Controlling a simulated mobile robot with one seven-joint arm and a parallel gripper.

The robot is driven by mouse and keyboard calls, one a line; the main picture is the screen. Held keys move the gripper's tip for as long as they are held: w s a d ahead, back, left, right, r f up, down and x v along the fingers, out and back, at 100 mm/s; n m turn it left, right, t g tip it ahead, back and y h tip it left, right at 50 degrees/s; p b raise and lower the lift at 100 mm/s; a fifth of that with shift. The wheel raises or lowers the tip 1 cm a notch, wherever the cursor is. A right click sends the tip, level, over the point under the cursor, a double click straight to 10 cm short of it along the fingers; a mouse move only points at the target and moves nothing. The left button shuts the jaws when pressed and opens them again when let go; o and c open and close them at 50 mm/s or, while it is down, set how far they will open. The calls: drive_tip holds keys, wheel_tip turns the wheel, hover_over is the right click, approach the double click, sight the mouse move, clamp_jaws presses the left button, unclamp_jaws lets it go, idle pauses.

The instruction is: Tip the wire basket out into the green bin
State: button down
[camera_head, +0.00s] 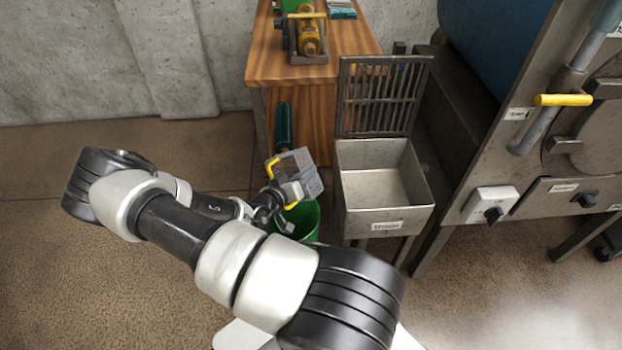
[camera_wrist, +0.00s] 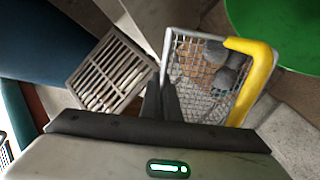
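The wire basket (camera_head: 306,172) is a small grey mesh box with a yellow handle. It is held tilted in the air, above or beside the rim of the green bin (camera_head: 305,218). My gripper (camera_head: 290,190) is shut on the basket's edge. In the wrist view the fingers (camera_wrist: 166,98) are close together at the mesh basket (camera_wrist: 190,72), and the yellow handle is to their right. Grey and brown lumps show at the mesh; I cannot tell whether they are inside or behind it. The bin (camera_wrist: 290,35) shows at top right there. My arm hides part of the bin in the head view.
A metal box (camera_head: 385,222) with a raised slatted grate (camera_head: 380,95) stands just right of the bin. A wooden bench (camera_head: 330,73) is behind. A large metal machine (camera_head: 490,150) fills the right. Open floor (camera_head: 60,250) lies left.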

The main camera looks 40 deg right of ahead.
drive_tip(key=s+a+t+h, duration=0.2)
drive_tip(key=a+h, duration=0.5)
drive_tip(key=h, duration=0.1)
drive_tip(key=shift+a, duration=0.2)
drive_tip(key=shift+s, duration=0.1)
idle(0.4)
wheel_tip(320, 180, up, 8)
drive_tip(key=g+y+p, duration=0.4)
drive_tip(key=y+p, duration=1)
drive_tip(key=p, duration=1.2)
drive_tip(key=shift+y+p, duration=0.3)
